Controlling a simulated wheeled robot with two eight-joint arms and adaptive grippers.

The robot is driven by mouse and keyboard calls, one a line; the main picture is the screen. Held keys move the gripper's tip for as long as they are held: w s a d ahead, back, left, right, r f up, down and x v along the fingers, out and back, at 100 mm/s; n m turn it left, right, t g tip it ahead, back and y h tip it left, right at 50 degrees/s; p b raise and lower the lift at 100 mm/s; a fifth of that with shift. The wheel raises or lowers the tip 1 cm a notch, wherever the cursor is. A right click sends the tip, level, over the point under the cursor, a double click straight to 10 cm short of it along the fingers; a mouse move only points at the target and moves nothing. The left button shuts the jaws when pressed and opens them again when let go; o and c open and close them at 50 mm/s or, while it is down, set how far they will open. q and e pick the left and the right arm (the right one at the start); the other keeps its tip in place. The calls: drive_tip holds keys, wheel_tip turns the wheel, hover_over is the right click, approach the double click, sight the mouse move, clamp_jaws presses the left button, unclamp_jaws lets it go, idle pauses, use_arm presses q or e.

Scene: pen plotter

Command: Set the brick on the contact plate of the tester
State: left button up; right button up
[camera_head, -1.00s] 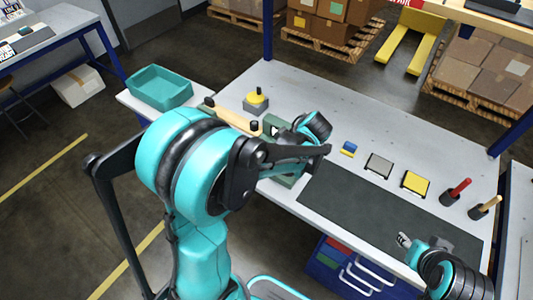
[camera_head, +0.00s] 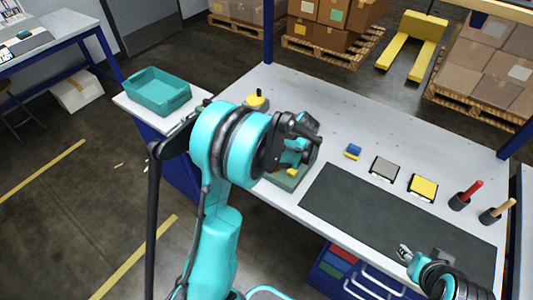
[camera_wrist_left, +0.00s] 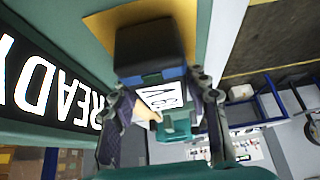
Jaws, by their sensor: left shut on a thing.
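In the left wrist view my left gripper (camera_wrist_left: 165,98) is shut on the brick (camera_wrist_left: 150,45), a dark block with a blue band and a white printed label. The green tester (camera_wrist_left: 20,135) is close beside it, with a black display (camera_wrist_left: 62,88) reading READY. In the head view my left arm hides the gripper, the brick and most of the tester; part of the tester's green base (camera_head: 291,181) shows.
A yellow-topped button (camera_head: 256,101) and a teal tray (camera_head: 158,92) are left.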

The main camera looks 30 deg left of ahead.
use_arm(q)
drive_tip(key=o, duration=1.4)
drive_tip(key=shift+o, duration=0.2)
drive_tip(key=shift+r, duration=0.15)
drive_tip(key=w+p+v, duration=0.1)
drive_tip(key=p+v, duration=0.3)
drive_tip(key=v, duration=0.7)
drive_tip(key=s+d+r+m+t+h, duration=0.3)
drive_tip(key=s+d+m, duration=0.1)
drive_tip(key=s+m, duration=0.4)
drive_tip(key=s+d+r+m+t+h, duration=0.3)
drive_tip(key=s+m, duration=0.5)
drive_tip(key=s, duration=0.3)
drive_tip(key=d+r, duration=0.1)
drive_tip(key=d, duration=0.1)
drive_tip(key=shift+s+d+m+t+h, duration=0.25)
drive_tip(key=shift+m+t+h, duration=0.05)
drive_tip(key=shift+m, duration=0.1)
